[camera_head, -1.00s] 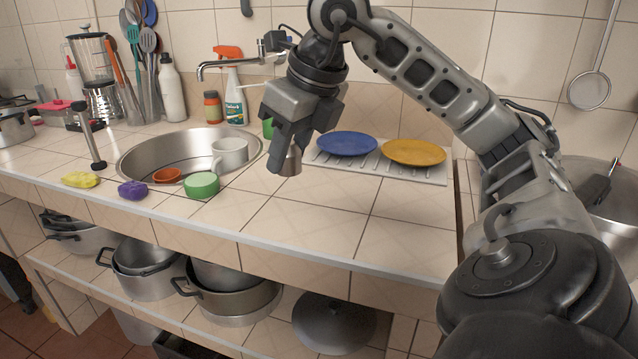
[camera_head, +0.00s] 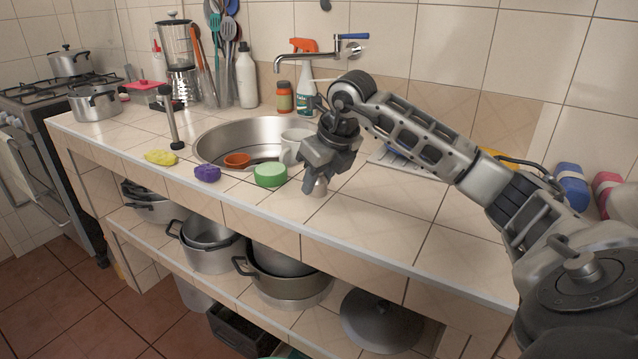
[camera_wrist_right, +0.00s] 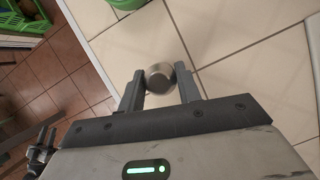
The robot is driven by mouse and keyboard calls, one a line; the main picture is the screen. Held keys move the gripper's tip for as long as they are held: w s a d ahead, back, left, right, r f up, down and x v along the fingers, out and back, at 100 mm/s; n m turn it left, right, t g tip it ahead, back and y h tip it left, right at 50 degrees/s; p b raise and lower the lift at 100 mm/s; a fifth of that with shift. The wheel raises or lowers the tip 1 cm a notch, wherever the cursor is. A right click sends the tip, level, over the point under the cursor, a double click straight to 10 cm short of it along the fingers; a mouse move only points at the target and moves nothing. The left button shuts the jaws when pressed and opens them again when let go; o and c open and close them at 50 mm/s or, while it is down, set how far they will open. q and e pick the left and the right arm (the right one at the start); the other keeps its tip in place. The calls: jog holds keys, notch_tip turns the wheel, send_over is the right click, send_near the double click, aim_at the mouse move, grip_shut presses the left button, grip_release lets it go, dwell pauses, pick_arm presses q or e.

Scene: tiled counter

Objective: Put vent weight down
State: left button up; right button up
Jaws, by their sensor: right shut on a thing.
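The vent weight (camera_head: 320,187) is a small silvery metal piece at the tips of my right gripper (camera_head: 314,186), low over the counter's front part, right of the green round container. In the right wrist view the vent weight (camera_wrist_right: 159,76) sits between the two fingers of the gripper (camera_wrist_right: 160,84), which are shut on it. I cannot tell whether its underside touches the tiles.
A green round container (camera_head: 270,175), a purple sponge (camera_head: 207,173) and a yellow cloth (camera_head: 160,157) lie along the counter's front edge. The sink (camera_head: 225,133) with a white mug is behind. Bare tiles (camera_head: 400,215) lie to the right.

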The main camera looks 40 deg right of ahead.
jog(key=shift+f, duration=0.75)
jog(key=shift+f, duration=0.2)
jog(key=o, duration=1)
jog(key=shift+r, duration=0.15)
jog(key=shift+r, duration=0.25)
jog(key=v, duration=1.1)
jog(key=shift+s+d+r, duration=0.1)
jog(key=shift+s+r, duration=0.2)
jog(key=shift+p, duration=0.3)
